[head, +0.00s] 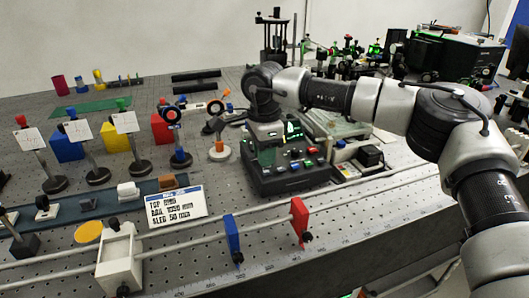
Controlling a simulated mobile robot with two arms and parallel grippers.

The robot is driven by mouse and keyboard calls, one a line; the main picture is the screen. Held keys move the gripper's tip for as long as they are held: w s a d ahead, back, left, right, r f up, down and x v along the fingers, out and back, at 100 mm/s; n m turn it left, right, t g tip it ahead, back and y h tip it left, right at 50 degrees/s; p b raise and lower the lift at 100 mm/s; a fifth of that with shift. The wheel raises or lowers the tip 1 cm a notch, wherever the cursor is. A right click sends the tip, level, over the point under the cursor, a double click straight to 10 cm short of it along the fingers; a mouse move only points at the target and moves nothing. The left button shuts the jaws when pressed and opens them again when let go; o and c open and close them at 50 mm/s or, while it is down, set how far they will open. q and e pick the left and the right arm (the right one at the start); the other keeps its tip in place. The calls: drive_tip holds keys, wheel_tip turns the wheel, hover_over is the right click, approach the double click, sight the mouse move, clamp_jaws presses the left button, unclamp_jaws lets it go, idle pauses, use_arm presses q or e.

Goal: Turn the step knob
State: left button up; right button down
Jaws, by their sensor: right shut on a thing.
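The dark control box (292,183) stands right of the middle of the bench, with small coloured buttons on its sloping front and a lit green display (293,130). My right arm comes in from the right, and its wrist bends down over the box's back left part. My right gripper (264,118) is at the box's upper left, mostly hidden by my own wrist. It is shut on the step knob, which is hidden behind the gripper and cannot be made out. My left gripper is not in view.
Lens stands, coloured blocks and white cards on posts fill the bench's left side. Rails with a blue plate (232,238) and a red plate (299,218) run along the front. Optics and a dark instrument (455,55) stand behind.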

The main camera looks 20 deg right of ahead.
drive_tip(key=m, duration=0.7)
drive_tip(key=shift+p, duration=0.35)
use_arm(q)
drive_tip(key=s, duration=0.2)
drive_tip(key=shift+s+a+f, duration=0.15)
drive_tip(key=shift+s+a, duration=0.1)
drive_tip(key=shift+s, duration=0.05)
use_arm(e)
drive_tip(key=shift+m, duration=0.7)
drive_tip(key=c, duration=1)
unclamp_jaws()
drive_tip(key=shift+r, duration=0.1)
